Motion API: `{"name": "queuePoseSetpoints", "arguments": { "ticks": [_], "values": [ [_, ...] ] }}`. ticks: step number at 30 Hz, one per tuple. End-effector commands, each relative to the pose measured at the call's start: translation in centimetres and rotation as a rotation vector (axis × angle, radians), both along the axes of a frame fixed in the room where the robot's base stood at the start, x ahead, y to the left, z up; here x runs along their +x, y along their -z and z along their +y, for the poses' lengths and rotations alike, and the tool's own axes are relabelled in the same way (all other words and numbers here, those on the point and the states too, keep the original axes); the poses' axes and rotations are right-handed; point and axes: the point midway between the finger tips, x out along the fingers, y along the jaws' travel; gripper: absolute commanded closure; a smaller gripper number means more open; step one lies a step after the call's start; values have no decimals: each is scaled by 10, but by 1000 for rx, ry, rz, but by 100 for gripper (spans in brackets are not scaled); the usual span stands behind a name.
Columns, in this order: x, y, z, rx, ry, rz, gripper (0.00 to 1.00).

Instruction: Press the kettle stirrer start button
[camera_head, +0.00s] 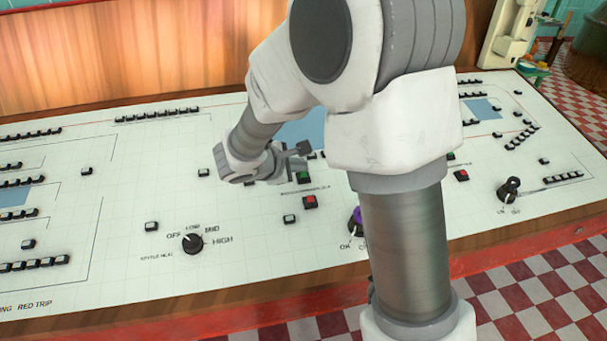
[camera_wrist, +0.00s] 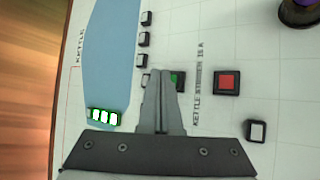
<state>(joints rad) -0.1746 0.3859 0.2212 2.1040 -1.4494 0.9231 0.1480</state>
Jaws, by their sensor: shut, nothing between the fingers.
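The green button (camera_wrist: 180,80) is a square with a dark frame, next to the label "KETTLE STIRRER IS A" on the white panel. It also shows in the head view (camera_head: 303,177). A red button (camera_wrist: 227,83) sits beside it, on the other side of the label; in the head view the red button (camera_head: 310,202) is nearer the front. My gripper (camera_wrist: 163,72) is shut and empty, pointing at the panel. Its fingers cover the green button's left part in the wrist view. Whether the fingertips touch the panel or button I cannot tell.
The sloping control panel (camera_head: 110,215) holds several small black-and-white buttons. A rotary knob (camera_head: 192,243) marked OFF to HIGH is at front left. A purple-topped knob (camera_head: 355,219) is partly hidden by my arm. A blue display (camera_wrist: 108,55) lies left of the fingers.

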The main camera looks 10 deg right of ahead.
Motion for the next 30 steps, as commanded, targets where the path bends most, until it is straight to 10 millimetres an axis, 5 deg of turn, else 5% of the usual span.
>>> {"name": "queuePoseSetpoints", "arguments": {
  "ticks": [30],
  "values": [
    [2,10,0,0,0,0,100]
  ]
}}
